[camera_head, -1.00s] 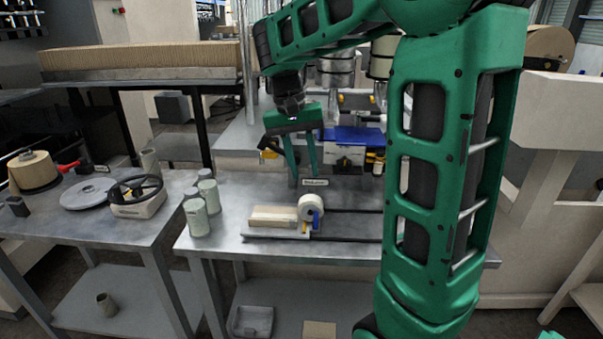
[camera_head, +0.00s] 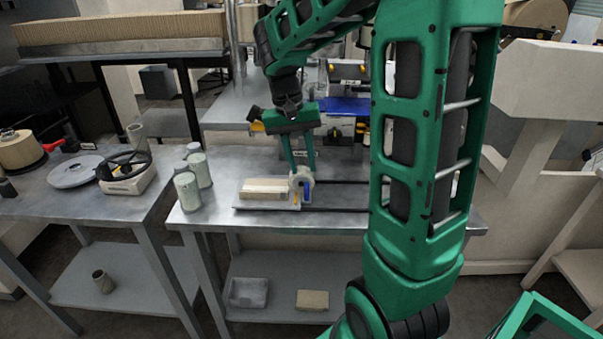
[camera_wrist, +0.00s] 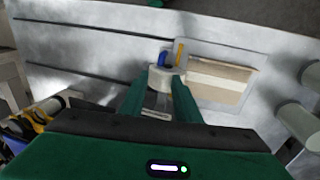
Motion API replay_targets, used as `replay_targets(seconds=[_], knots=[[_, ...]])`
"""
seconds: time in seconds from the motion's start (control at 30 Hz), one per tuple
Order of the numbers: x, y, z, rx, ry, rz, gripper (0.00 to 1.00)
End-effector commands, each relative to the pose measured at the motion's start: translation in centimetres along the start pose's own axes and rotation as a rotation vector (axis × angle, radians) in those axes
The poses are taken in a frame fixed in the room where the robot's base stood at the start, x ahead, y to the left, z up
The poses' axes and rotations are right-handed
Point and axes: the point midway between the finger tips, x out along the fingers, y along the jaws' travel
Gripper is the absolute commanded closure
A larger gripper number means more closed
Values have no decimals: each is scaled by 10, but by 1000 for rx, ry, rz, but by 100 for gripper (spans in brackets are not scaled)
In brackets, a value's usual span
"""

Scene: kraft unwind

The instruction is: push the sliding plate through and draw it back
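The sliding plate (camera_head: 262,206) lies at the left end of dark rails on the grey metal bench. In the wrist view the plate (camera_wrist: 262,48), block (camera_wrist: 218,82) and roll (camera_wrist: 160,78) also show. My gripper (camera_head: 302,170) points down at the roll, its fingers apart. In the wrist view my gripper (camera_wrist: 160,88) has one finger on each side of the roll; I cannot tell whether they touch it.
The dark rails (camera_head: 340,209) run right across the bench, partly behind my arm. Several pale cylinders (camera_head: 187,192) stand left of the plate. A machine with a blue part (camera_head: 345,106) stands behind. A side table with a black-wheeled device (camera_head: 125,175) is at left.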

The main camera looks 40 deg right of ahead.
Motion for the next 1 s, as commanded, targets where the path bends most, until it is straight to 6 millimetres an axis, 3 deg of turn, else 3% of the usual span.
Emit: replay_targets(seconds=[0.1,0.3,0.63,0.77,1.0], knots=[[18,0,1,-1,-4,1,71],[34,0,0,-1,-1,0,71],[37,0,0,-1,-1,-1,71],[37,0,0,-1,0,-1,99],[37,-1,1,-3,0,-1,100]])
